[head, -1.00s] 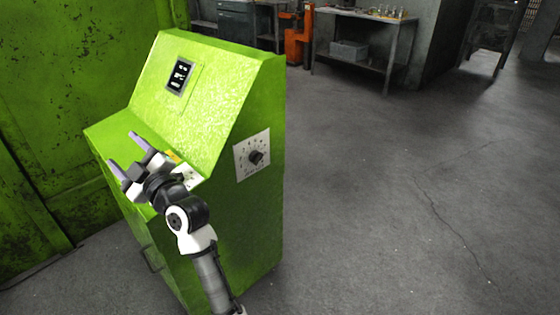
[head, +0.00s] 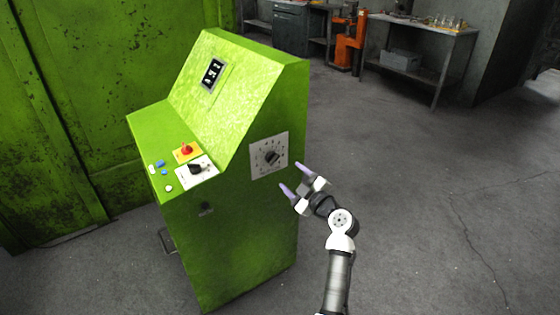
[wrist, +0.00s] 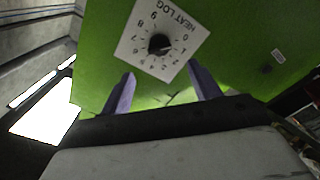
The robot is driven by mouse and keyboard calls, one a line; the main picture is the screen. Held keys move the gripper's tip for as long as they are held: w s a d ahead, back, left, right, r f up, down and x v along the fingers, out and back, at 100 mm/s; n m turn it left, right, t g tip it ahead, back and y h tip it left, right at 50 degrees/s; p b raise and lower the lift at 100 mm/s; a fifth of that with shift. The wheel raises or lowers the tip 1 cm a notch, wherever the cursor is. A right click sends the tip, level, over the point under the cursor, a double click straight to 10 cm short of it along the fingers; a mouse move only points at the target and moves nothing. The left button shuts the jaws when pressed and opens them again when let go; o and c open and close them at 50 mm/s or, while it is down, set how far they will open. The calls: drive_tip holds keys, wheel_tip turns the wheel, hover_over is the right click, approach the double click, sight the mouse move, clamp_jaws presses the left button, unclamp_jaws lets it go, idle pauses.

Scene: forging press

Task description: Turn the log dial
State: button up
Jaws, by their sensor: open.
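The log dial is a black knob (head: 271,157) on a white square plate (head: 256,164) on the right side of the green console (head: 265,95). In the wrist view the plate (wrist: 178,62) reads "HEAT LOG" with numbers around the knob (wrist: 159,43). My gripper (head: 294,178) is open and empty, just right of and a little below the plate, with its purple fingers pointing towards the console. In the wrist view the knob shows beyond and between the two fingertips (wrist: 163,75), apart from them.
The console's sloped desk holds a red button (head: 187,149), another black knob on a white plate (head: 195,168) and several small buttons. A workbench (head: 425,40) and an orange machine (head: 350,42) stand at the back. Floor on the right is clear.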

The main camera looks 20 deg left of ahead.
sight(275, 162)
drive_tip(key=p+x, duration=0.2)
drive_tip(key=x, duration=0.8)
drive_tip(key=c, duration=1)
